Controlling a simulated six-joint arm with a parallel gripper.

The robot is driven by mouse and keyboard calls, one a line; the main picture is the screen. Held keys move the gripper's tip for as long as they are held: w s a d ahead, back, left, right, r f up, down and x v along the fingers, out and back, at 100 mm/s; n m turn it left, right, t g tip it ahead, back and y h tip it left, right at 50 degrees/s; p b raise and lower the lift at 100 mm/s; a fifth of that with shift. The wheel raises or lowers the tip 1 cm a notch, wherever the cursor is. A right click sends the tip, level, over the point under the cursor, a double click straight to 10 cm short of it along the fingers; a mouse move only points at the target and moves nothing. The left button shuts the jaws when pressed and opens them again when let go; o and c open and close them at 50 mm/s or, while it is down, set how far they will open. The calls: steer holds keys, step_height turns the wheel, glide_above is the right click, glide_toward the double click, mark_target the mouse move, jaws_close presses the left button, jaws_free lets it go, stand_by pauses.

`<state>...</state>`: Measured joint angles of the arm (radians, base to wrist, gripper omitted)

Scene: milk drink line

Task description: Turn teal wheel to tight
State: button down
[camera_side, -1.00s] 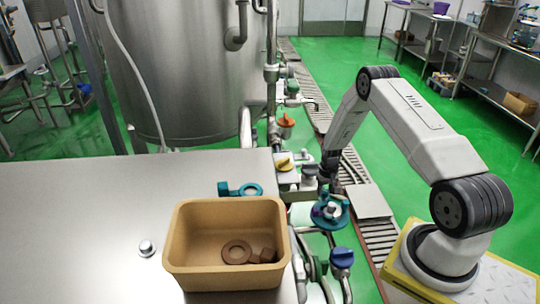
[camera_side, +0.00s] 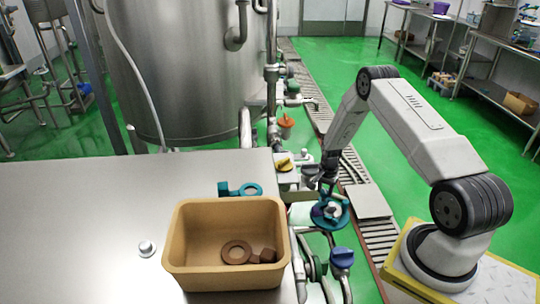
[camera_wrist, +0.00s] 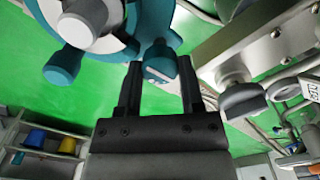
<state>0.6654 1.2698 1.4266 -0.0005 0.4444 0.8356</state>
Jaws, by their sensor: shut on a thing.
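The teal wheel (camera_side: 343,215) sits among the pipes just right of the steel table, with a light grey hub at its middle. In the wrist view the wheel (camera_wrist: 150,22) fills the upper left, with rounded teal knobs around its rim. My gripper (camera_side: 327,192) is at the wheel's far edge in the side view. In the wrist view my gripper (camera_wrist: 160,72) has one black finger on each side of a teal rim knob (camera_wrist: 161,62) and is shut on it. Any tight mark is too small to make out.
A tan bin (camera_side: 190,262) with brown parts stands on the steel table (camera_side: 70,220). A teal ring-ended part (camera_side: 248,190) lies behind it. A yellow handle (camera_side: 284,164) and a blue knob (camera_side: 342,257) flank the wheel. A large steel tank (camera_side: 180,80) stands behind.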

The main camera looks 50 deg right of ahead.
mark_target(325, 191)
steer(key=shift+m, duration=0.5)
steer(key=shift+c, duration=1.1)
jaws_free()
steer(key=shift+r, duration=0.15)
steer(key=shift+r, duration=3.75)
steer(key=shift+a, duration=0.1)
